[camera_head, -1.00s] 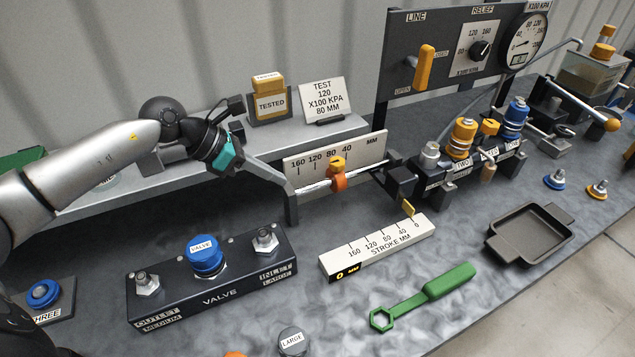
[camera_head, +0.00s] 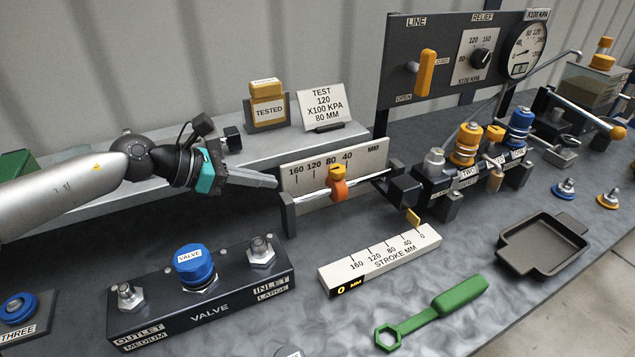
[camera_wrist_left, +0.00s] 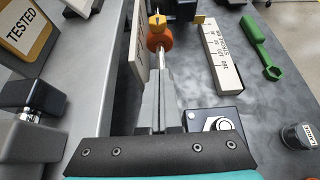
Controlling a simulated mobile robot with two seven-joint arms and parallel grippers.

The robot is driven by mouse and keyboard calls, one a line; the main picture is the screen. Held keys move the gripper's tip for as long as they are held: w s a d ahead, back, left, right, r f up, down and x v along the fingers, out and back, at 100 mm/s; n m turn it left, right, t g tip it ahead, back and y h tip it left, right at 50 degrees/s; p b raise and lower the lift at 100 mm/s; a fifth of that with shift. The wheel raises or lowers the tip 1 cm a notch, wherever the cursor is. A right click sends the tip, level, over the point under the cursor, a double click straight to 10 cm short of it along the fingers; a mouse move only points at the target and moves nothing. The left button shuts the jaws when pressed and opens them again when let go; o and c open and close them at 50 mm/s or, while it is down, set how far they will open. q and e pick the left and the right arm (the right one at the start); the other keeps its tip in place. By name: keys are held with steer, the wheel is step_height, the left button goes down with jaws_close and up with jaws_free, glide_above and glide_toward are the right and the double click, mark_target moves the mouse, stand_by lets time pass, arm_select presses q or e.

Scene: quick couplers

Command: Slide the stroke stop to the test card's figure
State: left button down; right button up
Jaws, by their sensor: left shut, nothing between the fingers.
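The orange stroke stop (camera_head: 338,186) sits on a thin silver rod in front of a white mm scale plate (camera_head: 293,179), close to the 80 mark; its exact reading is too small to tell. The test card (camera_head: 322,106) reads TEST 120 X100 KPA 80 MM. My left gripper (camera_head: 275,182) is shut and empty, left of the stop by the rod's left end, apart from the stop. In the left wrist view, the shut fingers (camera_wrist_left: 160,75) point along the rod at the stop (camera_wrist_left: 160,40). My right gripper is not in view.
A stroke block (camera_head: 380,259) with a 0 MM display lies in front. The valve block (camera_head: 205,300) is at front left, a green wrench (camera_head: 435,310) at front right. Couplers (camera_head: 466,145) and a gauge panel (camera_head: 400,45) stand right of the rod. A tray (camera_head: 543,245) lies further right.

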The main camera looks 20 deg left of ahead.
mark_target(331, 181)
arm_select(q)
steer(key=x, duration=0.7)
steer(key=r+x, duration=0.1)
steer(key=x, duration=0.2)
steer(key=shift+w+d, duration=0.35)
steer(key=shift+w+d+f, duration=0.1)
steer(key=shift+w+d, duration=0.45)
steer(key=shift+w, duration=0.1)
steer(key=shift+w+d, duration=0.4)
steer(key=shift+a, duration=0.1)
